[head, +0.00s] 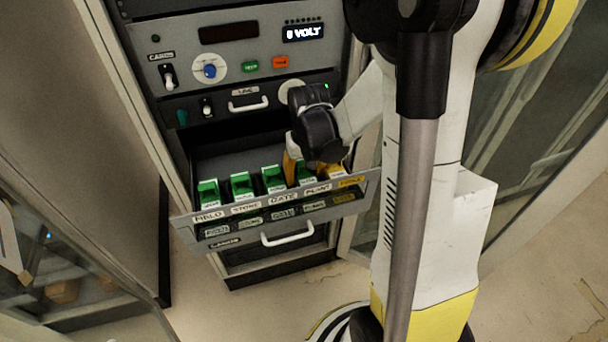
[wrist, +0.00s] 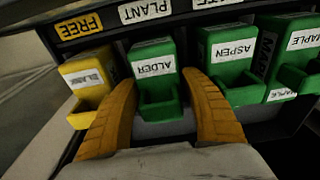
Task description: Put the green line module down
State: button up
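The green line module with the ALDER label (wrist: 154,62) stands in the row of the drawer, behind the PLANT label (wrist: 145,10). In the head view it shows as a green patch (head: 304,175) under my gripper (head: 306,162). My gripper's two yellow fingers (wrist: 160,85) lie on either side of the module in the wrist view. Their tips appear to press on its sides. The module looks level with its neighbours; its bottom is hidden, so I cannot tell how fully it sits.
A yellow module (wrist: 88,80) stands close on the left behind the FREE label (wrist: 80,25); the green ASPEN module (wrist: 230,60) is close on the right. The open drawer (head: 290,237) holds more green modules.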

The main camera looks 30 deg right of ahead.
aim_at(306, 176)
notch_tip(306, 176, up, 12)
jog(key=s+p, duration=0.1)
jog(key=p, duration=0.3)
jog(key=s+a+r+n+t, duration=0.3)
jog(key=s+a+r+t, duration=0.2)
jog(key=a, duration=0.8)
jog(key=s+r, duration=0.3)
jog(key=s, duration=0.1)
jog(key=shift+s+a+t, duration=0.25)
jog(key=shift+s+t, duration=0.15)
notch_tip(306, 176, down, 9)
jog(key=b, duration=0.9)
